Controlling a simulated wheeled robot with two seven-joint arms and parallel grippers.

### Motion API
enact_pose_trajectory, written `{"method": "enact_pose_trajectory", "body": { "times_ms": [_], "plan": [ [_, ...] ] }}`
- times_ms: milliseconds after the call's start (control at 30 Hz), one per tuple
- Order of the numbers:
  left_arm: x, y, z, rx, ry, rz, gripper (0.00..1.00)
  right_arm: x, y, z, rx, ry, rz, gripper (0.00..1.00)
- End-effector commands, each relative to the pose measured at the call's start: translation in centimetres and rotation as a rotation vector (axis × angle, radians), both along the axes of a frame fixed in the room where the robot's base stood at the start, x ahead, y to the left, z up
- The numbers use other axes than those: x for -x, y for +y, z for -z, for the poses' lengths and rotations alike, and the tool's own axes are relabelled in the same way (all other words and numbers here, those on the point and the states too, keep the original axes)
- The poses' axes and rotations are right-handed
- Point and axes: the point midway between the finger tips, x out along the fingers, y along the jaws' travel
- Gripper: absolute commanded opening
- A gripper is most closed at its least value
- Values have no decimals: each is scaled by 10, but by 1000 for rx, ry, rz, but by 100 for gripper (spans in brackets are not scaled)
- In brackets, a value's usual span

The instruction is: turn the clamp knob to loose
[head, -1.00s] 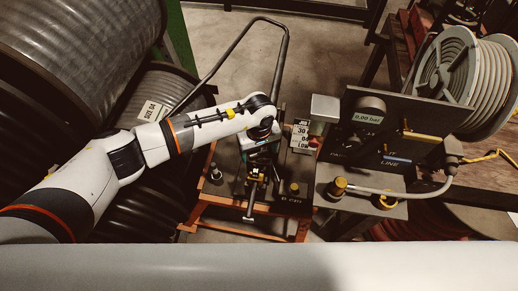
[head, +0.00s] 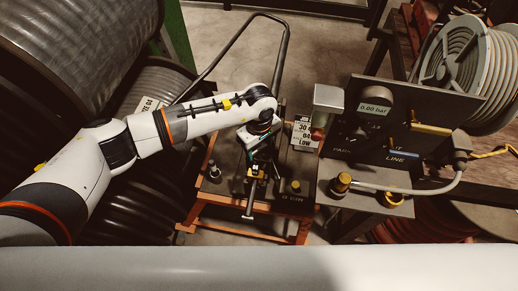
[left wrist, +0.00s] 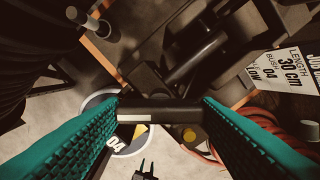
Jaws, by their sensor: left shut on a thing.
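My left gripper (head: 256,170) reaches over the orange-framed bench in the head view. In the left wrist view its teal ribbed fingers (left wrist: 160,115) are closed on a dark bar-shaped knob (left wrist: 165,113) with a white stripe, which I take as the clamp knob. The knob lies across the gap, with a finger at each end. In the head view the gripper hides it. Dark clamp parts (left wrist: 195,58) lie behind the knob in the wrist view.
A tag reading 30 cm, 04, LOW (head: 303,133) stands right of the gripper. A panel with a 0.00 bar display (head: 374,107) and a hose reel (head: 490,75) are farther right. Large dark hose coils (head: 75,60) crowd the left. A bent metal handle (head: 235,45) rises behind.

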Motion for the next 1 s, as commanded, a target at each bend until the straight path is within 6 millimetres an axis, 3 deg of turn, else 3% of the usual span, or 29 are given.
{"method": "enact_pose_trajectory", "body": {
  "times_ms": [100,1000],
  "plan": [
    [-1,0,4,-1,-4,-111,34,0,0,17,0,-1,0,36],
    [-1,0,3,1,-4,-966,34,-1,0,95,0,-2,1,36]
  ]
}}
